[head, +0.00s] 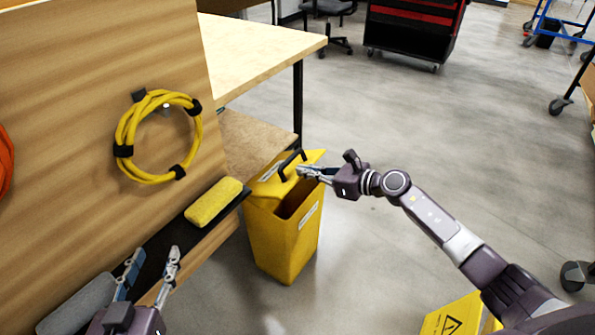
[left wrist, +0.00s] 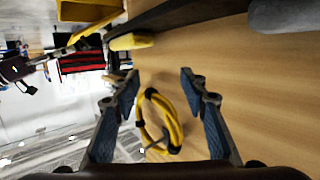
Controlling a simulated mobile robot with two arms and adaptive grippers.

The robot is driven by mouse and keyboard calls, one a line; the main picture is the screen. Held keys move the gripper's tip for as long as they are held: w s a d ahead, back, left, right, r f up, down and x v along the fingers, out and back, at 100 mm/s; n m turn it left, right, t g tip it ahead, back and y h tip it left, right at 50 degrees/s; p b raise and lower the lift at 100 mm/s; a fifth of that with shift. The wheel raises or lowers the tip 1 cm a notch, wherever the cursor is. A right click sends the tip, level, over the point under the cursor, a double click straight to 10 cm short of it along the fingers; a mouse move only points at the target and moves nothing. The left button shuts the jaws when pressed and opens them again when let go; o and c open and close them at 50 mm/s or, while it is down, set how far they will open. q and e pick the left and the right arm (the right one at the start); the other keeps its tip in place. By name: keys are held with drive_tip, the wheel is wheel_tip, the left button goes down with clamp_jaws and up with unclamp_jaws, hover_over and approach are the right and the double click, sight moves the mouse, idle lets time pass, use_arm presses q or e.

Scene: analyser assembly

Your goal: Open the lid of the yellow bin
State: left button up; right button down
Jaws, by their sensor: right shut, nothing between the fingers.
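The yellow bin (head: 283,245) stands on the floor beside the wooden bench. Its yellow lid (head: 268,183) is tilted up, and a dark opening shows below it on the right. A black handle (head: 291,163) stands up from the lid. My right gripper (head: 302,171) is shut and empty, beside the handle and over the lid; whether it touches the lid is unclear. My left gripper (head: 152,258) is open and empty at the lower left, and its spread fingers also show in the left wrist view (left wrist: 158,78).
A wooden panel (head: 70,120) holds a coiled yellow cable (head: 128,130). A yellow sponge (head: 214,202) and a grey roll (head: 78,303) lie on the dark ledge below. A yellow warning sign (head: 452,317) is at the bottom right.

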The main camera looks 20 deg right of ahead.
drive_tip(key=shift+x, duration=1.4)
use_arm(q)
drive_tip(key=r, duration=0.1)
drive_tip(key=r+t, duration=0.1)
drive_tip(key=r, duration=0.1)
drive_tip(key=shift+w+d+t, duration=0.3)
drive_tip(key=shift+f, duration=0.1)
